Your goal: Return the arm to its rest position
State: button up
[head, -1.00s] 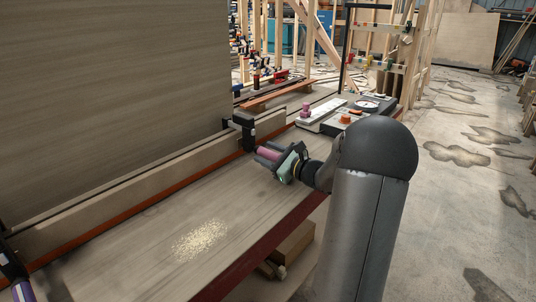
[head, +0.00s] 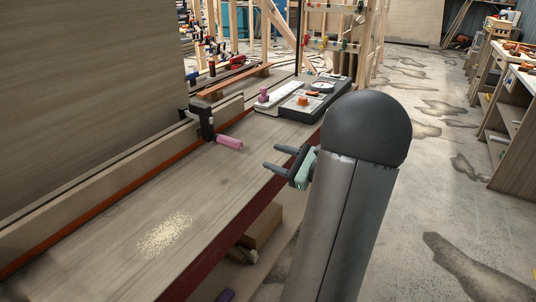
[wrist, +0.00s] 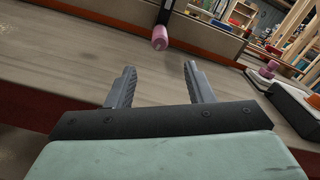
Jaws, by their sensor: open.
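My gripper (head: 274,158) is open and empty at the bench's right edge in the head view, its fingers pointing left over the wooden bench top (head: 215,185). In the wrist view both dark fingers (wrist: 160,85) stand apart with nothing between them. The clamp with a pink handle (head: 230,143) is on the fence, beyond and apart from the fingertips. Its pink handle also shows in the wrist view (wrist: 160,38). Most of my arm's links are hidden behind my grey rounded arm part in the head view.
A grey tray with a dial (head: 305,98) and a white strip with a pink knob (head: 278,98) lie at the bench's far end. Sawdust (head: 165,235) lies on the near bench top. Open concrete floor (head: 430,190) is at the right, with workbenches (head: 510,130) beyond.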

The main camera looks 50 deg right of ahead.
dwell(0.6)
